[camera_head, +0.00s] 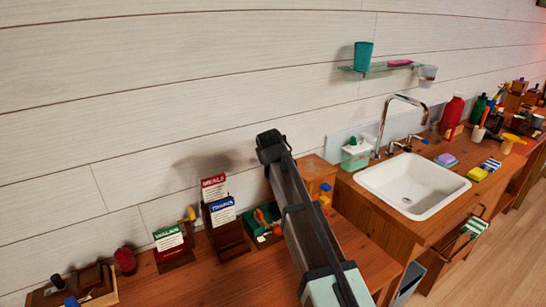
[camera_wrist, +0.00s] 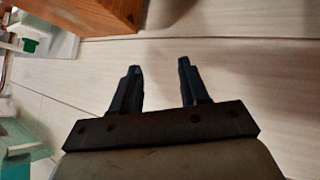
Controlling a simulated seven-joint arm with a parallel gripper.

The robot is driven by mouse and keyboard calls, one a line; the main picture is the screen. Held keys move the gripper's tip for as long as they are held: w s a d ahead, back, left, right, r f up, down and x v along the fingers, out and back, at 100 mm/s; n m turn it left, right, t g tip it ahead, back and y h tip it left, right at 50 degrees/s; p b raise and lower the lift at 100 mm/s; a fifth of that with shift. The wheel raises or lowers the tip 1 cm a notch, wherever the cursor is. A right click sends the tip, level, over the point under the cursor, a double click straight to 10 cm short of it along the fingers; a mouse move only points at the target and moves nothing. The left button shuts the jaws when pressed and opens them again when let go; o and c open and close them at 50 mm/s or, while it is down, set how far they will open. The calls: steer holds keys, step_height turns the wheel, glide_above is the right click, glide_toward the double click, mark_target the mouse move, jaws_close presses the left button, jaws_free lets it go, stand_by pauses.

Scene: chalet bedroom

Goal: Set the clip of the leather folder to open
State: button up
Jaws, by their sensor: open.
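I cannot clearly pick out the leather folder or its clip. A dark brown item (camera_head: 90,280) lies at the far left end of the wooden counter in the head view, but it is too small to identify. My gripper (camera_head: 270,142) is raised above the counter, close to the white plank wall and far to the right of that item. In the wrist view my gripper (camera_wrist: 158,78) has its two dark fingers apart with nothing between them. No folder shows in the wrist view.
Card holders (camera_head: 227,235) stand on the counter (camera_head: 210,285), with a dark red object (camera_head: 125,261) left of them. A wooden box (camera_head: 316,172), soap dispenser (camera_head: 356,153), sink (camera_head: 412,186) and tap (camera_head: 395,110) are to the right. A glass shelf (camera_head: 380,69) hangs above.

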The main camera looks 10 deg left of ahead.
step_height(320, 180, up, 6)
steer(key=n+g+y, duration=0.3)
glide_above(191, 210)
steer(key=w, duration=0.2)
steer(key=s+d+f+m+g+h, duration=0.1)
steer(key=s+d+f+g+h, duration=0.1)
steer(key=s+d+f+g, duration=0.3)
steer(key=shift+t, duration=0.7)
steer(key=x, duration=0.4)
steer(key=a+x, duration=0.1)
steer(key=x, duration=0.3)
steer(key=a+x, duration=0.1)
steer(key=x, duration=0.3)
steer(key=shift+s+f, duration=0.15)
steer(key=shift+s, duration=0.1)
jaws_close()
